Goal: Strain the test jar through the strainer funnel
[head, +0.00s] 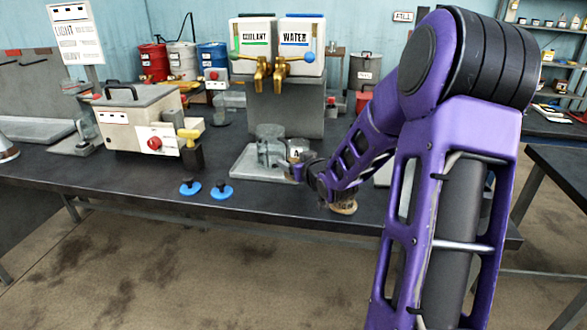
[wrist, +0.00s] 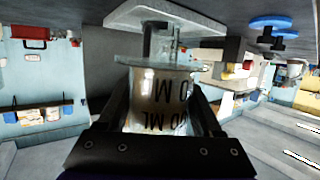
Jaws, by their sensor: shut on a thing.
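In the wrist view my gripper (wrist: 160,120) is shut on a clear jar (wrist: 158,88) with dark ML markings, which I take to be the test jar. The wrist picture looks upside down, so the markings read inverted. In the head view my gripper (head: 302,172) holds this jar (head: 297,154) at the right side of a clear glass vessel (head: 269,144). That vessel stands on a pale tray (head: 252,170). I cannot tell whether jar and vessel touch. No strainer funnel is clearly recognisable; a metal cone (head: 7,152) shows at the far left edge.
Coolant and water dispensers (head: 278,48) with brass taps stand behind the tray. A cream lidded machine (head: 130,120) is to the left. Two blue discs (head: 206,189) lie near the bench's front edge. A tan round thing (head: 344,207) shows below my arm. Bench left of the discs is clear.

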